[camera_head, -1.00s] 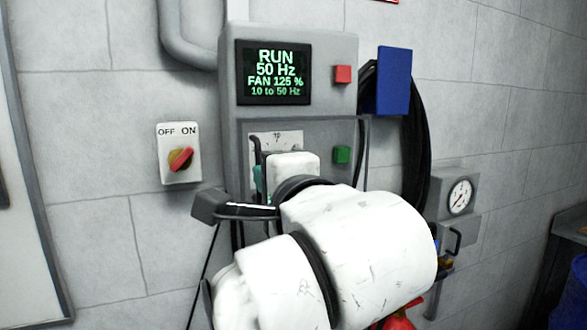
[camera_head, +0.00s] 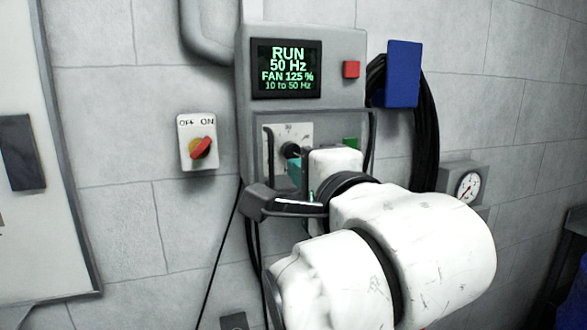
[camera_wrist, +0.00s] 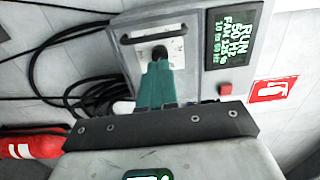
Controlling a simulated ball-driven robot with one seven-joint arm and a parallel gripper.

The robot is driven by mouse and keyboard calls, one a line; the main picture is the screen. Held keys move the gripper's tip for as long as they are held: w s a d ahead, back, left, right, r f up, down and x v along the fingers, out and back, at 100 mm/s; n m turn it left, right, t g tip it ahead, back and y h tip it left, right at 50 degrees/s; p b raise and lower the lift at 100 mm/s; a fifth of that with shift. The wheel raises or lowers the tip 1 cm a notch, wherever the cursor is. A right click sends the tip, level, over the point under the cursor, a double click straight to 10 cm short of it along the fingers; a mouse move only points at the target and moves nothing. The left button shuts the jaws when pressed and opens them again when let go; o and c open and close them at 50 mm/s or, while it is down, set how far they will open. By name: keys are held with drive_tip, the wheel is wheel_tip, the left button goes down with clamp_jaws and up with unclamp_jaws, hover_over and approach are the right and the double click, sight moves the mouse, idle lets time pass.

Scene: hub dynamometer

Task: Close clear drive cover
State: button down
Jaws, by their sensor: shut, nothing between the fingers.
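The clear drive cover shows mainly by its thin dark frame (camera_head: 373,135) around the lower front of the grey drive cabinet. Its pane is see-through, and I cannot tell how far it stands from the cabinet. Behind it are a white dial plate with a black knob (camera_head: 291,150) and a green button (camera_head: 351,143), partly hidden by my arm. A dark handle bar (camera_wrist: 152,36) shows beside the knob in the wrist view. My gripper (camera_head: 295,172) has teal fingers, shut and empty, in front of the dial plate. In the wrist view its fingertips (camera_wrist: 159,64) are close to the knob; contact is unclear.
The cabinet screen (camera_head: 286,68) reads RUN 50 Hz, with a red button (camera_head: 351,69) beside it. A red rotary switch (camera_head: 200,147) is on the wall at left. A blue holder (camera_head: 403,74) with black hose and a gauge (camera_head: 468,187) are at right.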

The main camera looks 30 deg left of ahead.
drive_tip(key=s+a+b+v, duration=0.1)
drive_tip(key=v, duration=0.7)
drive_tip(key=shift+s+f+b, duration=0.15)
drive_tip(key=shift+s+b, duration=0.1)
drive_tip(key=shift+b, duration=0.15)
drive_tip(key=w+d+f+n+g+h, duration=0.1)
drive_tip(key=w+d+f+h, duration=0.15)
drive_tip(key=d+f, duration=0.7)
drive_tip(key=w+d+f+h, duration=0.1)
drive_tip(key=d+f+h, duration=0.4)
drive_tip(key=f, duration=0.8)
drive_tip(key=w+d+f+n+g+h, duration=0.1)
drive_tip(key=d+f+h, duration=0.1)
drive_tip(key=d+f, duration=0.8)
drive_tip(key=s+d+f+n+g+h, duration=0.2)
drive_tip(key=s+d+f+g, duration=0.2)
drive_tip(key=s+d+f, duration=0.6)
drive_tip(key=s+d+f+n+g+h, duration=0.2)
drive_tip(key=s+d+f+g+h, duration=0.1)
drive_tip(key=s+d+f, duration=0.7)
drive_tip(key=s+f, duration=0.4)
drive_tip(key=s, duration=0.2)
drive_tip(key=shift+s+d+f+n+g, duration=0.15)
drive_tip(key=shift+s+n+g, duration=0.15)
drive_tip(key=shift+g, duration=0.1)
